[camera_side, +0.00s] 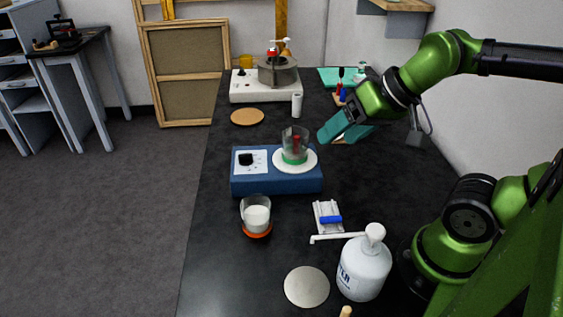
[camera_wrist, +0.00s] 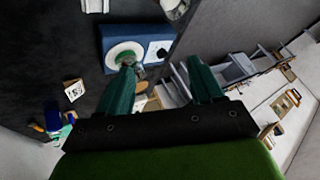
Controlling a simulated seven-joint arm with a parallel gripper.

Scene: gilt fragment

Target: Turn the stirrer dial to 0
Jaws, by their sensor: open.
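The stirrer (camera_side: 276,184) is a blue box with a white round top plate, standing mid-bench in the side view. Its black dial (camera_side: 246,159) sits on a white panel at the left of its top; the dial's setting is too small to read. A glass beaker (camera_side: 295,146) with something red and green in it stands on the plate. My gripper (camera_side: 325,136) is above the bench, to the right of the beaker and apart from the dial. In the wrist view its two teal fingers (camera_wrist: 163,77) are spread and empty, with the stirrer (camera_wrist: 128,40) beyond them.
A glass of white powder (camera_side: 257,215), a white and blue holder (camera_side: 327,217) and a wash bottle (camera_side: 364,263) stand in front of the stirrer. A white device with a metal pot (camera_side: 278,72) and a cork disc (camera_side: 247,117) are behind it.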

